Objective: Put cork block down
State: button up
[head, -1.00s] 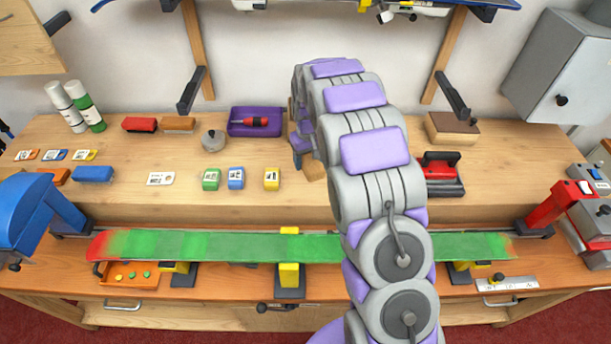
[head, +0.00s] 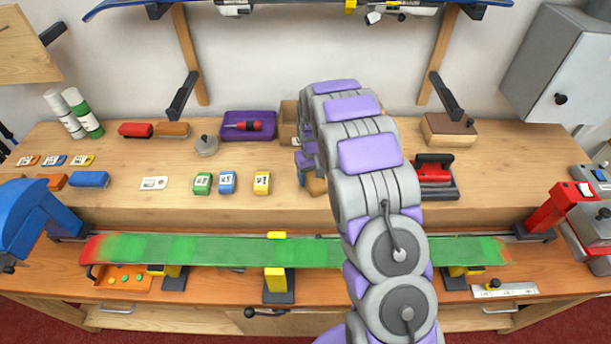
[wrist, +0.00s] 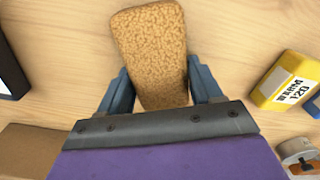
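The cork block (wrist: 152,50) is a tan, speckled, rounded block in the wrist view. It sits between the two blue-grey fingers of my gripper (wrist: 160,88), which press close on both of its sides. In the head view my gripper (head: 306,160) is mostly hidden behind my own arm, over the raised wooden bench top (head: 140,205). Only a small part of the cork block (head: 316,184) shows below it. The block is at or just above the bench top; I cannot tell whether it touches.
A yellow wax block (head: 262,183) stands left of my gripper, beside blue and green ones. A red iron (head: 434,175) is to the right. A purple tray (head: 248,125) and wooden box (head: 288,118) are behind.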

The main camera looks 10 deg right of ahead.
jog(key=shift+o, duration=0.7)
jog(key=shift+s+d+f, duration=0.1)
jog(key=shift+d+f, duration=0.05)
jog(key=shift+f, duration=0.05)
jog(key=shift+o, duration=0.8)
jog(key=shift+a, duration=0.2)
jog(key=shift+o, duration=0.4)
jog(key=shift+s+a, duration=0.1)
jog(key=shift+a, duration=0.95)
jog(key=shift+d, duration=0.35)
jog(key=shift+a+f, duration=0.1)
jog(key=shift+a, duration=0.15)
jog(key=shift+s, duration=0.1)
